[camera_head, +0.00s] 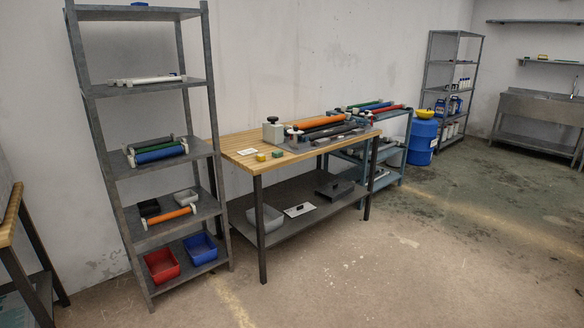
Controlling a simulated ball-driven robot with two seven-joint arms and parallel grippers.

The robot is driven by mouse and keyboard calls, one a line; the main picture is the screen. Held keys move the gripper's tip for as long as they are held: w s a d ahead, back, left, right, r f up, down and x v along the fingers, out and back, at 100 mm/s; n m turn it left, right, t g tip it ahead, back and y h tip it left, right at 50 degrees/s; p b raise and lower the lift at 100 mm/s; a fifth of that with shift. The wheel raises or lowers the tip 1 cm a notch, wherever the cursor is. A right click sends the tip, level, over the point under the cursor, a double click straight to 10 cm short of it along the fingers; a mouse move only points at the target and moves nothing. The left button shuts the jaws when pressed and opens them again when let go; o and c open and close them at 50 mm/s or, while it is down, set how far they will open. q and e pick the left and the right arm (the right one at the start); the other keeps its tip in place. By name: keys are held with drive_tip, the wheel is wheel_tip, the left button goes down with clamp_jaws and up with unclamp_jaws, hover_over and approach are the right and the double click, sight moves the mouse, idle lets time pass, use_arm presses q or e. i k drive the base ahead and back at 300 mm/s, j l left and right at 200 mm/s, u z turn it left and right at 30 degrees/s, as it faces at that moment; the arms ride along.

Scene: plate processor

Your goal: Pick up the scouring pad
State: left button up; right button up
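Two small blocks lie on the wooden tabletop near its left front corner. One is a yellow block (261,157) and the other is a greenish block (277,154) just to its right. They look like a sponge and a scouring pad, but they are too small to be sure. A small green and yellow item (542,57) on the far wall shelf could also be a pad; I cannot tell. Neither of my grippers is in view.
The workbench (240,161) also holds a machine with an orange roller (319,122). A tall grey shelf (118,163) stands to its left. A blue barrel (422,140) and a steel sink (530,108) are farther right. The floor in front is clear.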

sight(279, 153)
drive_tip(key=i+l+u, duration=0.3)
drive_tip(key=i+l, duration=0.75)
drive_tip(key=i, duration=0.15)
